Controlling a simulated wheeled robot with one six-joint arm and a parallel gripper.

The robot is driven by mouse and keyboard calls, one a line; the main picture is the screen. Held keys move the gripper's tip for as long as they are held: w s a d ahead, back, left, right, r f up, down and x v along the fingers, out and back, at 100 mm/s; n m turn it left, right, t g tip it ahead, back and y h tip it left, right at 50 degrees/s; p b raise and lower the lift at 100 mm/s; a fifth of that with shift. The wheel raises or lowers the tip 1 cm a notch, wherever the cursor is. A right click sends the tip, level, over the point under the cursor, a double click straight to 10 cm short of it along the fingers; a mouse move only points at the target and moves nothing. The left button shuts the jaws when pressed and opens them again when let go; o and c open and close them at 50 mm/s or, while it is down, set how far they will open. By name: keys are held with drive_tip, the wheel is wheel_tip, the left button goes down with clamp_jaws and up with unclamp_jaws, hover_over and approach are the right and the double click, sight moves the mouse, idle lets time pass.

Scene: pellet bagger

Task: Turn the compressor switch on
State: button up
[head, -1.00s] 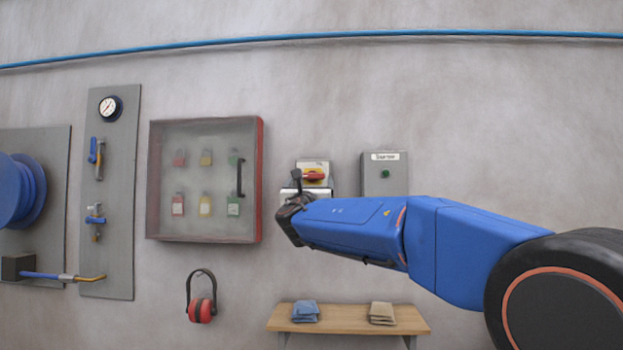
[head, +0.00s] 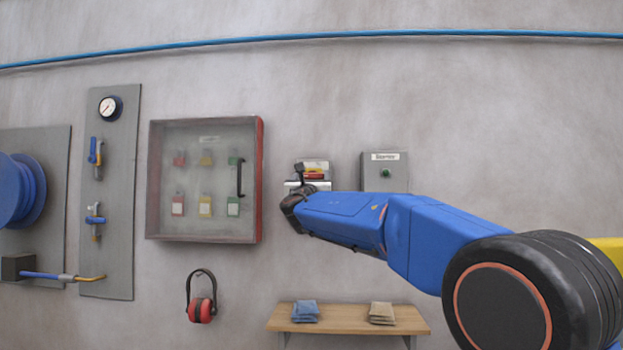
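The likely compressor switch (head: 314,173) is a red rotary handle on a yellow plate, on the wall right of the cabinet. My arm's end partly covers it, and the handle looks roughly level. A grey box (head: 397,177) with a small label and a green button or lamp is mounted to its right; my arm hides its lower part. The label is too small to read for certain. My gripper (head: 299,176) is in front of the switch's left side, small and dark. Its fingers are not clear, and I cannot tell whether it touches the handle.
A clear-fronted cabinet (head: 262,190) with several padlocks hangs close left of my gripper. Further left are a gauge and valve panel (head: 121,190) and a blue hose reel (head: 22,190). Red earmuffs (head: 201,309) hang below. A wooden shelf (head: 350,318) holds folded cloths.

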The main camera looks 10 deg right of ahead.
drive_tip(key=shift+m, duration=0.5)
drive_tip(key=m+h, duration=0.1)
drive_tip(key=m, duration=0.1)
drive_tip(key=m+g+h, duration=0.1)
drive_tip(key=m+h, duration=0.1)
drive_tip(key=m, duration=0.1)
drive_tip(key=shift+a+g, duration=0.1)
drive_tip(key=shift+g, duration=0.2)
drive_tip(key=m+g+h, duration=0.1)
drive_tip(key=m, duration=0.2)
drive_tip(key=m+g, duration=0.1)
drive_tip(key=m, duration=0.2)
drive_tip(key=shift+h, duration=0.4)
drive_tip(key=m+g, duration=0.1)
drive_tip(key=m, duration=0.2)
drive_tip(key=m+g, duration=0.1)
drive_tip(key=m, duration=0.1)
drive_tip(key=shift+w+m+h, duration=0.1)
drive_tip(key=shift+m+h, duration=0.2)
drive_tip(key=shift+m, duration=0.1)
drive_tip(key=shift+m+g, duration=1.1)
drive_tip(key=shift+m, duration=1.2)
drive_tip(key=shift+y, duration=0.4)
drive_tip(key=o, duration=1.1)
drive_tip(key=shift+c, duration=0.2)
drive_tip(key=shift+r, duration=0.1)
